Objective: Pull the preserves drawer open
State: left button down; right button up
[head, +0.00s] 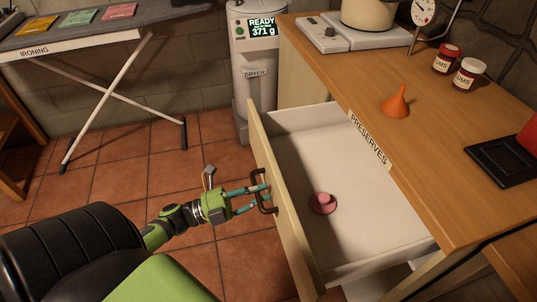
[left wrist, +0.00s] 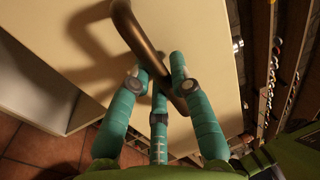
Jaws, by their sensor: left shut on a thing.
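The preserves drawer (head: 291,141) is pulled well out from under the wooden counter, and its white inside shows. A label reading PRESERVES (head: 369,137) is on the counter edge above it. My left gripper (head: 262,192) is at the dark handle (head: 263,190) on the drawer's front. In the left wrist view its teal fingers (left wrist: 160,88) are closed around the bronze handle bar (left wrist: 150,50). A small pink round object (head: 323,202) on a darker round base lies on the drawer floor. My right gripper is not in view.
The counter holds an orange funnel (head: 396,103), two red-labelled jars (head: 467,75), a pot (head: 369,12) on a white scale-like unit and a black tray (head: 506,161). Tiled floor (head: 120,185) is clear left of the drawer.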

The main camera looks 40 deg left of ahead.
pick_arm(q)
jog(key=shift+a, duration=0.1)
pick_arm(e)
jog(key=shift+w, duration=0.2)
pick_arm(q)
jog(key=c, duration=1.1)
grip_release()
jog(key=shift+s, duration=0.15)
jog(key=v, duration=1.2)
jog(key=shift+w, duration=0.2)
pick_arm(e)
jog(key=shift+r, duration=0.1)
